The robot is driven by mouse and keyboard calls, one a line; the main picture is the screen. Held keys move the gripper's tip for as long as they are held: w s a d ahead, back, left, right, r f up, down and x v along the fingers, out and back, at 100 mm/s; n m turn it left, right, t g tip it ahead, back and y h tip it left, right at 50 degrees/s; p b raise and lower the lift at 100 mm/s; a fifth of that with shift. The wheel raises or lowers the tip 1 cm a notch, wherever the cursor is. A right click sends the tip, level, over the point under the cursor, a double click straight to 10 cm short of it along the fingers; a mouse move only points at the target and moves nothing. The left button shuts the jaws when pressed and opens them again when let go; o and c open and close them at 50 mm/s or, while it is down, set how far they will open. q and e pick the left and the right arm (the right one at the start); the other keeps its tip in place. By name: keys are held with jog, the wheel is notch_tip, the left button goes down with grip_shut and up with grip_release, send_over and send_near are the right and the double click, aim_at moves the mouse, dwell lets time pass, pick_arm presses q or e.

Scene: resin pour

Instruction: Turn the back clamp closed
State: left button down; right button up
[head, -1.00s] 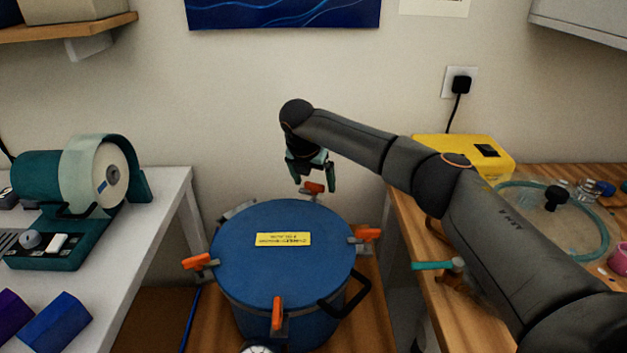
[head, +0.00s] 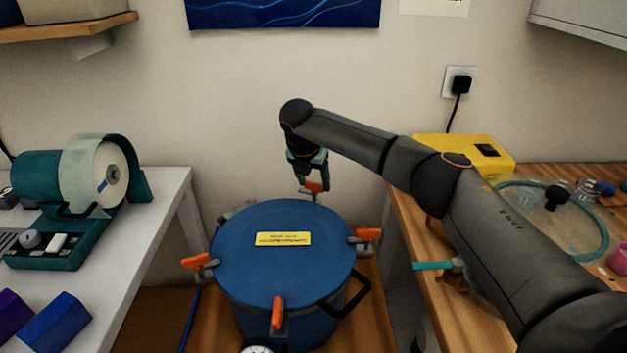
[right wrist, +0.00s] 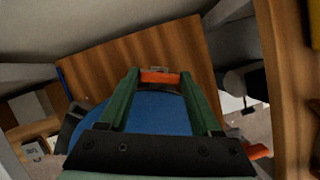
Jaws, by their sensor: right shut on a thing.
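The blue pot (head: 275,255) with a yellow label (head: 283,239) on its lid stands on a wooden surface. The back clamp (head: 314,188), with an orange handle, is at the pot's far rim. My right gripper (head: 313,184) is down at it, and its fingers are shut on the orange handle. In the right wrist view the orange handle (right wrist: 160,77) sits between the two green fingertips. Other orange clamps are on the left (head: 199,261), front (head: 277,312) and right (head: 366,234) of the rim. My left gripper is not in view.
A white table (head: 150,230) with a teal machine (head: 75,205) stands at left. The wall is behind the pot.

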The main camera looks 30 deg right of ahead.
jog(key=shift+n, duration=0.3)
jog(key=n+t+y, duration=0.1)
jog(key=n, duration=0.3)
jog(key=shift+s+d, duration=0.1)
jog(key=shift+d, duration=0.1)
jog(key=n+y, duration=0.1)
jog(key=n, duration=0.1)
jog(key=n+y, duration=0.1)
jog(key=n, duration=0.2)
jog(key=shift+d+t, duration=0.15)
jog(key=shift+t, duration=0.15)
jog(key=n+y+p, duration=0.1)
jog(key=n+y, duration=0.1)
jog(key=n, duration=0.2)
jog(key=shift+r, duration=0.1)
jog(key=n+g+y, duration=0.1)
jog(key=n, duration=0.2)
jog(key=shift+d+n, duration=0.1)
jog(key=shift+n, duration=0.5)
jog(key=o, duration=1.4)
